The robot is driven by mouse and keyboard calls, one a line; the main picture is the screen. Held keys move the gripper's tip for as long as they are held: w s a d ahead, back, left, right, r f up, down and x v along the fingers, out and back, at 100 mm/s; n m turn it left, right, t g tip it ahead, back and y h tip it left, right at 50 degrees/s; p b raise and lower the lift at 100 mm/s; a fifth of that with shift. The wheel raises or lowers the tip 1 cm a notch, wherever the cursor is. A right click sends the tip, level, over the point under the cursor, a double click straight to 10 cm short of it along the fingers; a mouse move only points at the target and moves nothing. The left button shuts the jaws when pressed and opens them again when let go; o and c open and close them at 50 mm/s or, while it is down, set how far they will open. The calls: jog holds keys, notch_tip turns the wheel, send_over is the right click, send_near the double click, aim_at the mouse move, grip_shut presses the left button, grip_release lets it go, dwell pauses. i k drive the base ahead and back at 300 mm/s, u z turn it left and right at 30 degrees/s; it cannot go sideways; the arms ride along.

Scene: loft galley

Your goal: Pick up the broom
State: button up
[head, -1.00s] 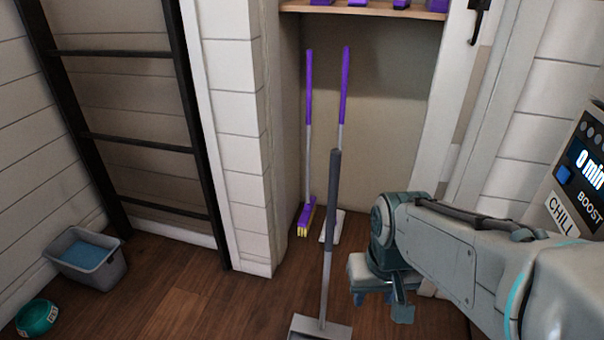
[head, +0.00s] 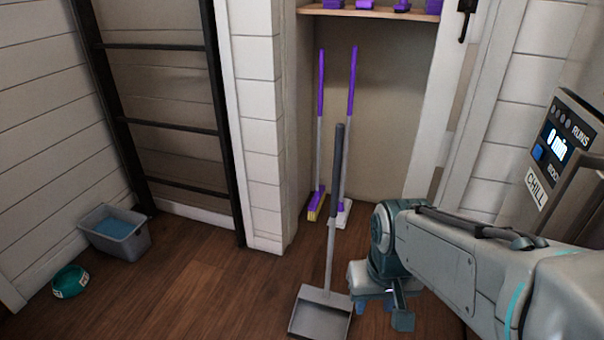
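The broom (head: 320,110) stands upright in the alcove in the head view. It has a purple upper handle, a grey lower shaft and a purple head with yellow bristles (head: 316,206) on the floor. My gripper (head: 384,309) points down at the lower right, in front of the alcove and well apart from the broom. Its fingers look spread, with nothing seen between them.
A similar purple-handled tool with a white head (head: 344,213) stands just right of the broom. A long-handled grey dustpan (head: 320,312) stands in front. A shelf (head: 370,13) hangs above. A grey bin (head: 115,232) and teal bowl (head: 70,282) sit left.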

aim_at(315, 205)
jog(key=u, duration=1.45)
jog(key=i, duration=2.45)
jog(key=z, duration=1.75)
jog(key=i, duration=0.5)
jog(key=u, duration=0.05)
